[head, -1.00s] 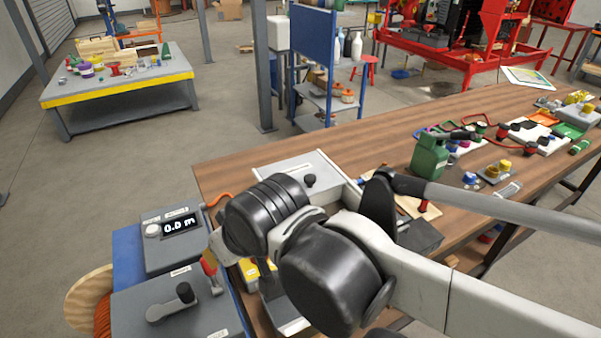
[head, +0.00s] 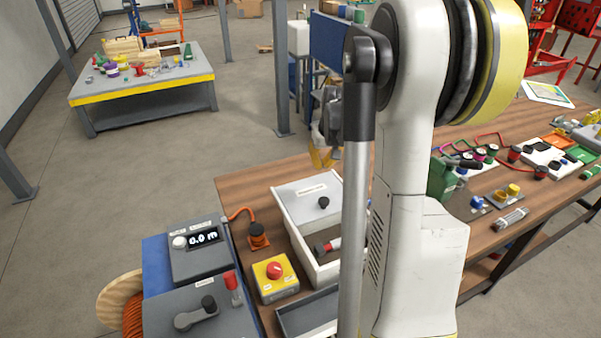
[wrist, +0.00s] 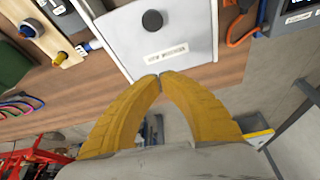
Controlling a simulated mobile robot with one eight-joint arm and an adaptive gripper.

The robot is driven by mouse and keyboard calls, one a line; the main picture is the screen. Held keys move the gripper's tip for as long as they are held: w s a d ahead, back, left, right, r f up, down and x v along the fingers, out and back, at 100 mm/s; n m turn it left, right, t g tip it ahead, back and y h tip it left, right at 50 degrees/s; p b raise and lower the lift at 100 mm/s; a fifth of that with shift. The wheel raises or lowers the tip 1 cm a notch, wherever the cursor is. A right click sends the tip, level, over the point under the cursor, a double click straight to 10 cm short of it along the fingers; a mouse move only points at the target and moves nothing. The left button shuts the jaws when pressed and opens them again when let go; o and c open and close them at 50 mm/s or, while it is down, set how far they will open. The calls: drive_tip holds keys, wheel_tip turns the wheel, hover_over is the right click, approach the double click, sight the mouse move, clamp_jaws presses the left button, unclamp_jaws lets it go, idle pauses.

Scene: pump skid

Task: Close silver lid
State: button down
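The silver lid (head: 307,188) is a flat grey plate with a black knob (head: 323,202) and a label. It covers the far part of a white box (head: 297,240) on the wooden bench; the near part of the box is open, and a red-handled tool (head: 331,245) shows inside. In the wrist view the lid (wrist: 175,45) is at the top, with its knob (wrist: 152,20) at the upper middle. My gripper (wrist: 160,76) has yellow fingers with tips together and nothing between them. In the head view my gripper (head: 322,158) is beyond the lid's far edge, partly hidden by my arm.
A yellow box with a red button (head: 274,271) and an orange-cabled plug (head: 258,236) are left of the white box. A grey tray (head: 308,314) lies in front. A meter unit (head: 200,240) stands farther left. My arm hides the box's right side.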

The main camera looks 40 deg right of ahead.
drive_tip(key=b, duration=0.4)
approach(320, 196)
drive_tip(key=w+f, duration=0.1)
drive_tip(key=w+d+f, duration=0.1)
drive_tip(key=w+f, duration=0.1)
drive_tip(key=w+d+f, duration=0.1)
drive_tip(key=w, duration=0.1)
drive_tip(key=shift+d+f, duration=0.25)
drive_tip(key=shift+f, duration=0.1)
drive_tip(key=shift+s+a, duration=0.4)
drive_tip(key=shift+s, duration=0.45)
drive_tip(key=shift+s+a, duration=0.45)
drive_tip(key=shift+s, duration=0.4)
drive_tip(key=shift+s, duration=0.1)
drive_tip(key=s+a, duration=0.2)
drive_tip(key=s, duration=0.6)
drive_tip(key=s+a, duration=0.3)
drive_tip(key=s, duration=0.5)
drive_tip(key=shift+w, duration=0.1)
